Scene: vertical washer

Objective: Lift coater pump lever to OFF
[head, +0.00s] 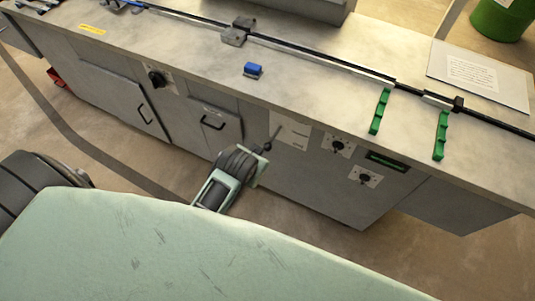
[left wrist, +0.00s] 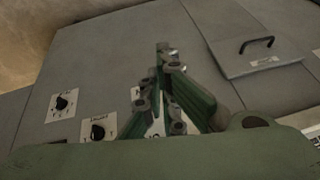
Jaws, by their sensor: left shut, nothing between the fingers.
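A white label plate (head: 292,132) is on the grey washer front, left of two rotary knobs. A thin dark bar (head: 276,131) stands at its left edge and looks like the pump lever; its marked position is not readable. My left gripper (head: 266,147) is low in front of the plate, its tip close to the bar; I cannot tell if they touch. In the left wrist view the left gripper's fingers (left wrist: 163,50) are together and empty. They cover most of the white plate, and I cannot make out the lever there. My right gripper is out of view.
Two rotary knobs (head: 338,145) (head: 365,178) are right of the plate. A cabinet door handle (head: 212,122) sticks out to the left. The grey countertop (head: 190,50) overhangs above, with green clips (head: 380,111) at its right.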

